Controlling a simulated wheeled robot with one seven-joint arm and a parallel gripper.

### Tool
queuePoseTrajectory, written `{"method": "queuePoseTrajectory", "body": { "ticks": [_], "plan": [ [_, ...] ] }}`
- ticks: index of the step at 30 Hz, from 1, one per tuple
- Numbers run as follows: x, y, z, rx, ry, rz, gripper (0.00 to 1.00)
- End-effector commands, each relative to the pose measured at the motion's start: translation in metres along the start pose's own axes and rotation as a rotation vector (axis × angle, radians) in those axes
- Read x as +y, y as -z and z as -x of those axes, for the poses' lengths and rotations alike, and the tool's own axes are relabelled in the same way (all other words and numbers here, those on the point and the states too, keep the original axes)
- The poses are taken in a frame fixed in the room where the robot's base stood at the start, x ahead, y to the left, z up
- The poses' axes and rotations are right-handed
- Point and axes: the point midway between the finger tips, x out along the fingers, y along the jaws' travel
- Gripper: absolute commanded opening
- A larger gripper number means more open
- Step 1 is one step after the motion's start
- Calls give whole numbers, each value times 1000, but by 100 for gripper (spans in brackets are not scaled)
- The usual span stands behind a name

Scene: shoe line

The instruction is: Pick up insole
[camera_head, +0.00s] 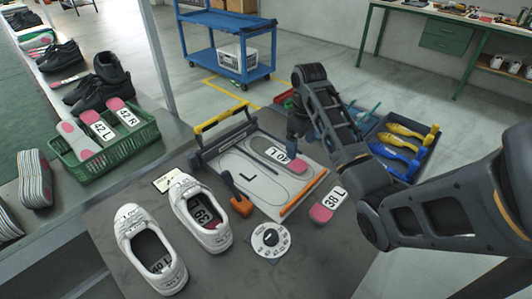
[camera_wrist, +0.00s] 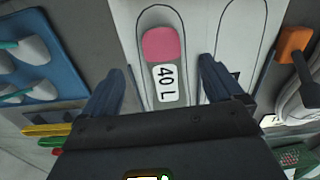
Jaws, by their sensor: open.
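An insole labelled 40 L (camera_head: 298,166) with a pink end lies flat in an outlined slot on the grey board marked L (camera_head: 243,193). In the wrist view this insole (camera_wrist: 160,45) lies between and beyond the two fingers, its label nearest the palm. My gripper (camera_wrist: 160,80) is open and empty, one finger on each side of the insole. In the head view my gripper (camera_head: 294,128) is over the board's far right part, and it hides part of the slot. Whether the fingers touch the board I cannot tell. Another insole labelled 38 L (camera_head: 321,213) lies on the table right of the board.
Two white shoes (camera_head: 150,252) with labelled insides stand left of the board. A round dial (camera_head: 270,239) and an orange-handled clamp (camera_head: 241,205) are near its front edge. A green basket (camera_head: 131,146) holds more insoles. Blue trays with shoe forms (camera_head: 396,152) stand to the right.

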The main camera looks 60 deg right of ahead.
Motion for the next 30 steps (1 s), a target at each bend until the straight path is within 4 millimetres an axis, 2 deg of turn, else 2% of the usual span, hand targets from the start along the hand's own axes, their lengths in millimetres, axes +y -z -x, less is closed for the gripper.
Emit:
{"method": "queuePoseTrajectory", "body": {
  "ticks": [5,13,22,30],
  "plan": [
    [0,0,-6,-1,1,-1,94],
    [0,-1,-32,-2,0,0,94],
    [0,-2,-72,-2,0,-1,94],
    [0,-2,-78,0,-1,0,94]
  ]
}}
